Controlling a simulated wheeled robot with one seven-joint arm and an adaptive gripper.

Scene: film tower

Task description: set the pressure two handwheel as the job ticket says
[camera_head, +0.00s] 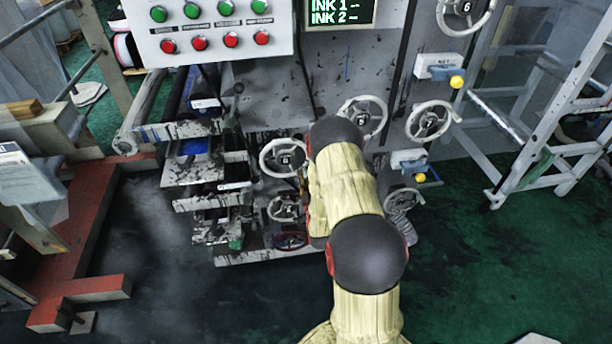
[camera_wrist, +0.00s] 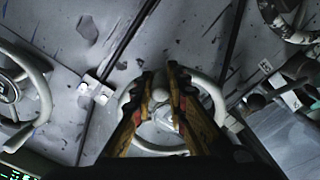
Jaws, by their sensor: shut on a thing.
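In the head view my arm hides the gripper and part of the press front. Pale handwheels show there around my arm: one (camera_head: 283,158) to the left, one (camera_head: 365,117) just above, and one (camera_head: 429,121) to the right. I cannot read which is pressure two. A dark screen (camera_head: 340,12) shows "INK 1 –" and "INK 2 –"; its upper part is cut off.
A panel (camera_head: 213,29) with green and red buttons hangs above. Blue latches with yellow knobs (camera_head: 456,82) sit at the right. A grey ladder-like frame (camera_head: 545,120) stands at right and a red rail (camera_head: 88,287) at left. Green floor is open at lower right.

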